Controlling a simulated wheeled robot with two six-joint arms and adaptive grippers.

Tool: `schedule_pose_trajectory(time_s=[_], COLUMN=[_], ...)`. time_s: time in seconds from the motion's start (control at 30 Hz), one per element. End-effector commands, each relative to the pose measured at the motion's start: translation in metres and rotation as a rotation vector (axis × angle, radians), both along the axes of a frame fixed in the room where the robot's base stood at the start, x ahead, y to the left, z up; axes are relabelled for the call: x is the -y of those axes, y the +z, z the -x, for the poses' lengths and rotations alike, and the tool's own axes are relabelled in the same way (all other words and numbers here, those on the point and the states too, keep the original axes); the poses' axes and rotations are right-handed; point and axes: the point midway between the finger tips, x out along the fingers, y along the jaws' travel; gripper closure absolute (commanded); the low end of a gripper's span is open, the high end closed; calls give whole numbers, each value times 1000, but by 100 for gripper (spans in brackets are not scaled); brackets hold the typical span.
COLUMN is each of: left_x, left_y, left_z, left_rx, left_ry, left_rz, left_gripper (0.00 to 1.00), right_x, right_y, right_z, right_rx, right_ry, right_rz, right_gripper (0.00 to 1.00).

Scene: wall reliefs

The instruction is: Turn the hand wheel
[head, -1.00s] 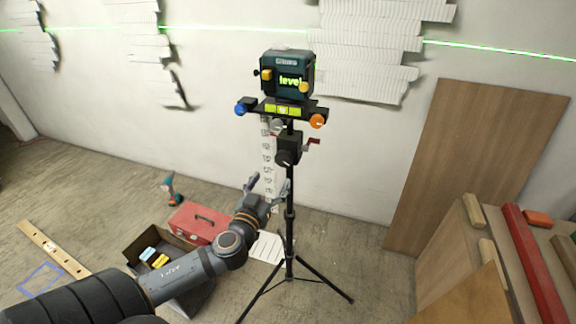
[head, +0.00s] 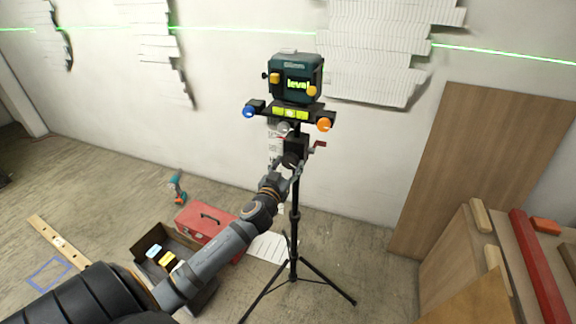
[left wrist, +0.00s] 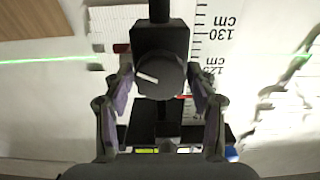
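The hand wheel, a round black knob with a white mark (left wrist: 160,76), sits on the black block of the tripod post. In the head view the wheel (head: 292,160) is partly covered by my left gripper (head: 283,170). The left gripper also shows in the left wrist view (left wrist: 161,80), open, with one finger on each side of the wheel. Narrow gaps seem to show between the fingers and the wheel, so contact is not clear. A red crank (head: 317,147) sticks out to the right of the block. My right gripper is not in view.
The tripod (head: 294,240) carries a green laser level (head: 296,78) with blue and orange knobs below. A red toolbox (head: 205,221), an open box (head: 143,248) and a drill (head: 177,187) are on the floor at left. A wooden board (head: 485,165) leans at right.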

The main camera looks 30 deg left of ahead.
Motion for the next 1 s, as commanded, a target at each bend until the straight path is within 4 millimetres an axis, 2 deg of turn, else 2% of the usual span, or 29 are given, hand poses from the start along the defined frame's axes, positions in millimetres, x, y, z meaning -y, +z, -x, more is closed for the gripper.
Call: schedule_pose_trajectory(time_s=[0.03,0.23,0.57,1.0], left_x=[0,0,0,-1], left_y=[0,0,0,1], left_z=[0,0,0,1], left_rx=[0,0,-14,-97], left_ry=[0,0,0,1], left_rz=[0,0,-56,-401], left_gripper=[54,80,80,80], right_x=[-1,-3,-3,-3], right_y=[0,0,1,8], right_z=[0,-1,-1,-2], right_rx=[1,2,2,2], right_ry=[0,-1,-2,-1], right_rz=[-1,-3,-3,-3], right_gripper=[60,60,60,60])
